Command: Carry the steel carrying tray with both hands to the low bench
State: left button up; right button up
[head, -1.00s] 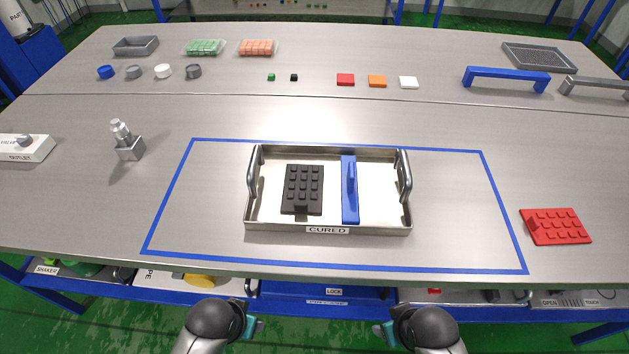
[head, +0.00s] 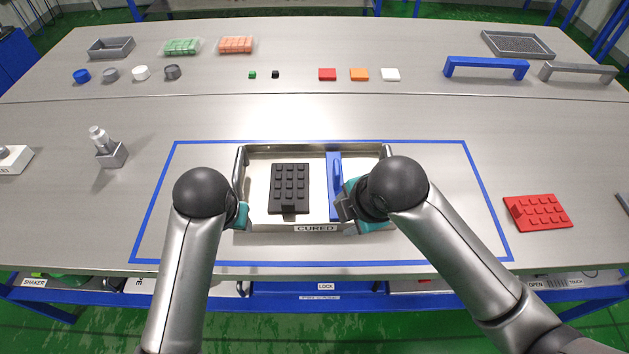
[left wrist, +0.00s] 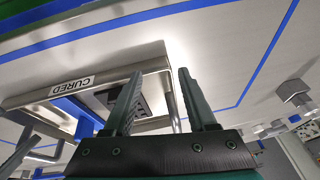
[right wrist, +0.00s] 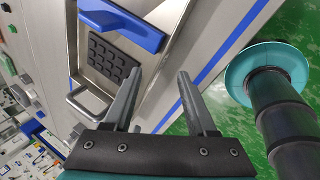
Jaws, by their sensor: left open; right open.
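The steel carrying tray (head: 262,229), labelled CURED, lies flat on the steel table. It holds a black studded plate (head: 289,188) and a blue divider with a grip (head: 334,180). My left gripper (head: 241,215) is open at the tray's left end by a steel handle (head: 238,168); whether its fingers straddle the handle is unclear. My right gripper (head: 348,203) is open over the tray's right front part and hides most of that end. The tray also shows in the left wrist view (left wrist: 45,98) and right wrist view (right wrist: 160,70). I cannot identify a low bench.
A blue taped outline (head: 205,262) surrounds the tray. A red studded plate (head: 538,212) lies to its right and a metal fixture (head: 110,152) stands to its left. Small caps, coloured blocks and a blue bridge (head: 486,66) sit at the back.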

pick_arm(q)
jog(key=w+d+r+n+y, duration=0.1)
jog(key=w+r, duration=1)
jog(key=shift+r+t, duration=0.25)
jog(key=shift+t, duration=0.05)
pick_arm(e)
jog(key=w+d+r+n+h, duration=0.4)
jog(key=w+d+r+n, duration=0.4)
jog(key=n, duration=0.6)
jog(key=shift+w+d+r+n, duration=0.3)
jog(key=shift+w+d+r, duration=0.1)
jog(key=shift+w, duration=0.6)
pick_arm(q)
jog(key=shift+d, duration=0.1)
send_over(245, 182)
notch_tip(245, 182, down, 14)
jog(key=shift+r, duration=0.1)
pick_arm(e)
jog(key=x, duration=1.5)
jog(key=shift+w+d, duration=0.15)
jog(key=shift+w, duration=0.1)
pick_arm(q)
grip_shut()
pick_arm(e)
grip_shut()
